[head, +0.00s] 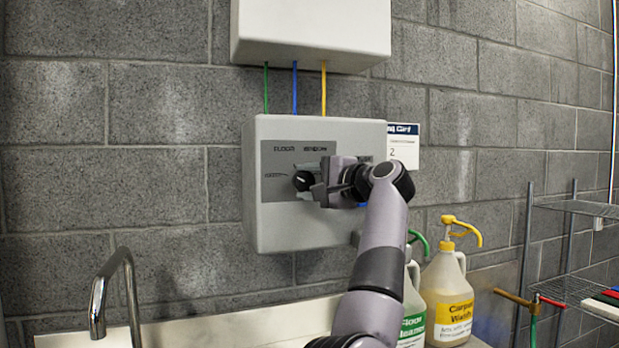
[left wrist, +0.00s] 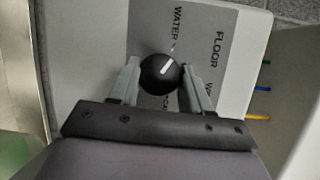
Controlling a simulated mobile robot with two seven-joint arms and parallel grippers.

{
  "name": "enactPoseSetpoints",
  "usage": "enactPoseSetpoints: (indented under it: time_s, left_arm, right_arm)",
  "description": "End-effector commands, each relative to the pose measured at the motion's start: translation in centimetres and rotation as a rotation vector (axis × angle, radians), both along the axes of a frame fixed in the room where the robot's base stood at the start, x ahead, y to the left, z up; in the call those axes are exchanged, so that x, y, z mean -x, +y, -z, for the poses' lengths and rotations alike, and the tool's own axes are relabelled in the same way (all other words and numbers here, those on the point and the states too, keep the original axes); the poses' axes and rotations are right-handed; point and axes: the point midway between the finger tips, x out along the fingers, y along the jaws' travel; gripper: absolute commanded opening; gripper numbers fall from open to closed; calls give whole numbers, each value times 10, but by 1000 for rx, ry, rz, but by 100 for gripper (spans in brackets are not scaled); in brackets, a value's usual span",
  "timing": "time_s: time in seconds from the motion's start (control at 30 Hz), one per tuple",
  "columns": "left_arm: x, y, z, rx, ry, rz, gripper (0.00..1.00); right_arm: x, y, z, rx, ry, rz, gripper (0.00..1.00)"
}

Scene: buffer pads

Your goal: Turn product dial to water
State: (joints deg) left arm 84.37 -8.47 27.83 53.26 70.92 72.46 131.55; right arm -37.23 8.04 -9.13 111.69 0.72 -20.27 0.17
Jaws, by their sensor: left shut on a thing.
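The product dial is a round black knob (head: 303,181) with a white pointer mark, on the grey label panel of the wall dispenser (head: 262,225). In the left wrist view the knob (left wrist: 161,74) sits between the two grey fingers. Its white mark points toward the upper right of that view, near a small tick. The words WATER and FLOOR are readable on the label panel (left wrist: 196,30); other wording is partly hidden. My left gripper (head: 316,190) is shut on the knob; it also shows in the left wrist view (left wrist: 160,82). My right gripper is not seen.
A white box (head: 310,30) hangs above, joined by green, blue and yellow tubes. A jug with a yellow pump (head: 447,285) and one with a green pump (head: 411,310) stand right of my arm. A metal faucet (head: 113,290) is lower left, wire shelves (head: 575,285) at right.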

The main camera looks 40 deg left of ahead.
Motion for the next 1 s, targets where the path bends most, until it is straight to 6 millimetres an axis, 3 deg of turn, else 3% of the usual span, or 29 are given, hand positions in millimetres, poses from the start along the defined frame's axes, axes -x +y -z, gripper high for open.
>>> enactPoseSetpoints:
  time_s: [0.33, 0.87, 0.9, 0.97, 1.0]
  left_arm:
    - [0, 0, 0, 65, -118, 1, 18]
    - [0, 0, 1, 74, -137, 2, 18]
    - [0, 0, 1, 74, -137, 2, 58]
    - [0, 0, 0, 74, -136, 2, 74]
    - [0, 0, 0, 73, -136, 2, 74]
  right_arm:
    - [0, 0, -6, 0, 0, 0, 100]
    - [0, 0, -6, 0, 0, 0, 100]
    - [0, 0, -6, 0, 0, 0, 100]
    - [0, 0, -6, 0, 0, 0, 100]
    - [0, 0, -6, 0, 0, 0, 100]
